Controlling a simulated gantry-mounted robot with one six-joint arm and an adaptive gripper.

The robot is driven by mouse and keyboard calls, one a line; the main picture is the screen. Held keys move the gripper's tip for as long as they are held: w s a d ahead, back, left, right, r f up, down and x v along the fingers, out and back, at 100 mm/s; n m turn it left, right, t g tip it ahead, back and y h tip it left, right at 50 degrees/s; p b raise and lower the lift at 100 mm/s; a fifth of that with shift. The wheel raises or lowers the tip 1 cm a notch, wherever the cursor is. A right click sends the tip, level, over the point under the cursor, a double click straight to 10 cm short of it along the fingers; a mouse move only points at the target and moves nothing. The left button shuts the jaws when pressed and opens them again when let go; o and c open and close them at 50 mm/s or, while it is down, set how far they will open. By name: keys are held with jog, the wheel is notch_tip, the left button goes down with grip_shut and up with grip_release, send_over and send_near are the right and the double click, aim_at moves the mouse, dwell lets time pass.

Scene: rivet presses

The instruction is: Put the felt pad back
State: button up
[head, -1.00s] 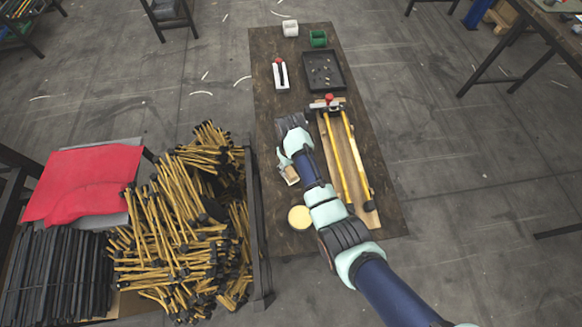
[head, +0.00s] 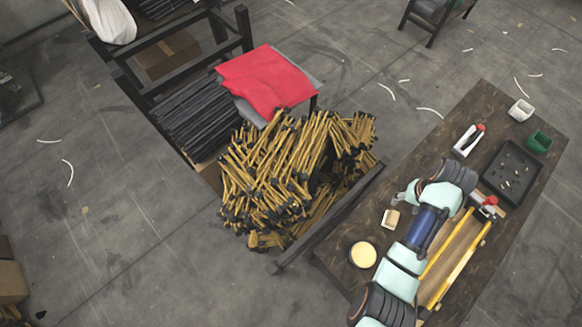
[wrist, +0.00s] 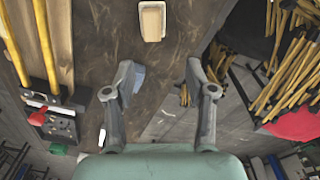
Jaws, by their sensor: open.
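A small blue-grey flat piece (wrist: 138,78), which may be the felt pad, lies on the dark table beside the left finger in the wrist view; the finger partly covers it. It is hidden behind my arm in the head view. My gripper (wrist: 160,72) is open and empty over the table, its fingers spread wide. A small pale block or holder with a tan top (head: 390,218) stands on the table; it also shows in the wrist view (wrist: 152,21), ahead of the fingers. I cannot tell whether the piece touches the finger.
A wooden press board with yellow handles (head: 458,262) lies beside my arm. A round cream-topped tin (head: 363,254), a black tray (head: 512,172) and a red-and-white tool (head: 468,139) stand on the table. A heaped bin (head: 300,180) and red cloth (head: 266,78) are left.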

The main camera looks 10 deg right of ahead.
jog(key=w+a+r+n+t+h, duration=0.25)
jog(key=w+a+r, duration=0.25)
jog(key=w+a, duration=0.5)
jog(key=a+r+n+t+y, duration=0.1)
jog(key=a+r+t, duration=0.2)
jog(key=a+r, duration=0.3)
jog(key=s+a+r+n+t+y, duration=0.1)
jog(key=a+r, duration=0.5)
jog(key=a, duration=0.7)
jog(key=a+r+n+t+y, duration=0.1)
jog(key=a+r+n+t, duration=0.2)
jog(key=a+r+t, duration=0.3)
jog(key=a, duration=0.3)
jog(key=shift+s+a+r, duration=0.25)
jog(key=shift+s+r, duration=0.05)
jog(key=shift+s, duration=0.1)
notch_tip(320, 180, up, 26)
jog(key=p, duration=2.6)
jog(key=shift+d+r+p, duration=0.15)
jog(key=shift+r+p, duration=0.1)
jog(key=shift+p, duration=0.05)
